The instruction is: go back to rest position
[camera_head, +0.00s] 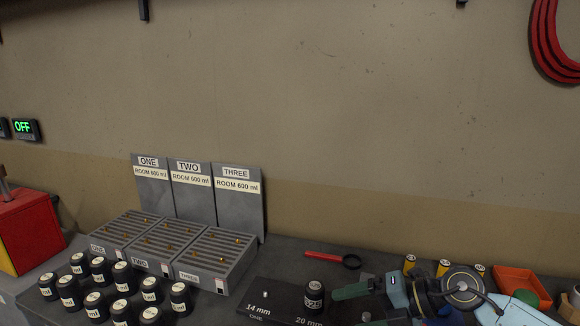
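Several small black drums (97,269) with white labels stand grouped at the lower left. One more black drum (314,295) with a white label stands apart on a dark board (262,291) marked 14 mm and 20 mm. Three grey slatted trays labelled ONE (125,229), TWO (165,240) and THREE (216,255) sit side by side behind the group. Small brass-coloured pieces lie on them. Three upright panels (192,194) reading ROOM 600 ml stand behind the trays.
A red box (28,228) stands at the far left. A red-handled tool (328,257) lies behind the lone drum. A green handle (352,291), a disc-shaped tool (462,287), yellow cylinders and an orange tray (522,281) crowd the right. The wall rises behind the bench.

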